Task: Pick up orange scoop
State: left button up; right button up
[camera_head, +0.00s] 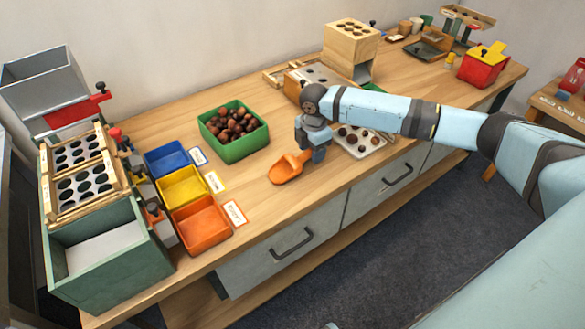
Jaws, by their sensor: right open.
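The orange scoop (286,169) lies on the wooden bench near its front edge, right of the green bin. Its bowl points down and left in the picture. My right gripper (314,154) is directly over the handle end of the scoop, pointing down, with its jaws open. The gripper hides part of the handle, and I cannot tell whether the fingers touch it. My left gripper is out of view.
A green bin (238,151) of chestnuts stands left of the scoop. Blue (166,158), yellow (182,186) and orange (202,224) trays sit further left. The bench between scoop and trays is mostly clear.

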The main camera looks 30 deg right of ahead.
jog(key=shift+f, duration=0.1)
grip_shut()
notch_tip(320, 180, up, 20)
jog(key=p, duration=0.3)
jog(key=shift+p, duration=0.4)
